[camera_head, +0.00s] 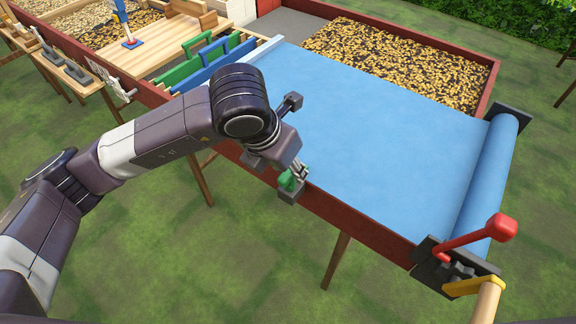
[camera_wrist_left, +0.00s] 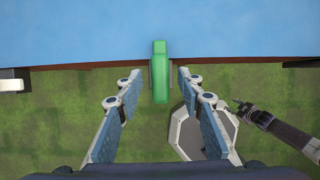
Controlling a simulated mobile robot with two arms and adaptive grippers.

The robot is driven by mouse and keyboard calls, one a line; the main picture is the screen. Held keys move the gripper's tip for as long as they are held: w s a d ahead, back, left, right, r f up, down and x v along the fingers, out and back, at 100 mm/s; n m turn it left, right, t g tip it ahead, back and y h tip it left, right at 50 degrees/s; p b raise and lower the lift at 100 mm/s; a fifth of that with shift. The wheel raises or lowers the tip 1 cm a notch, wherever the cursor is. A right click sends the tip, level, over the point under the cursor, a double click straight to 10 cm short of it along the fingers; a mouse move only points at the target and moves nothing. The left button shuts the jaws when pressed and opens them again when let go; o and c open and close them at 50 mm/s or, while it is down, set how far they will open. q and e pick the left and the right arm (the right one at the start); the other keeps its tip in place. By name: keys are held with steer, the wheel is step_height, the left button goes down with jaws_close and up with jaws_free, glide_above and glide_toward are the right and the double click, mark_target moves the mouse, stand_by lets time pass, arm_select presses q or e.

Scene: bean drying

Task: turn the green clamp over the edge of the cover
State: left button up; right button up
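The green clamp (camera_head: 287,180) is at the near red rail of the bed, at the edge of the blue cover (camera_head: 375,130). In the left wrist view the clamp (camera_wrist_left: 160,72) stands across the cover's edge, its top over the blue and its lower part past the rail. My left gripper (camera_wrist_left: 157,76) is open, with one finger on each side of the clamp and a gap showing on both sides. In the head view my left gripper (camera_head: 293,178) partly hides the clamp. A dark arm end, seemingly my right gripper (camera_wrist_left: 243,106), shows small at right in the wrist view.
The cover's roll (camera_head: 489,178) lies at the right end, by a red-knobbed lever (camera_head: 480,238) and a yellow bracket (camera_head: 473,286). Uncovered beans (camera_head: 400,62) lie behind the cover. Green and blue panels (camera_head: 205,60) stand at left. Grass is open in front.

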arm_select(q)
steer(key=v, duration=1.1)
steer(key=shift+r, duration=0.25)
steer(key=shift+s, duration=0.15)
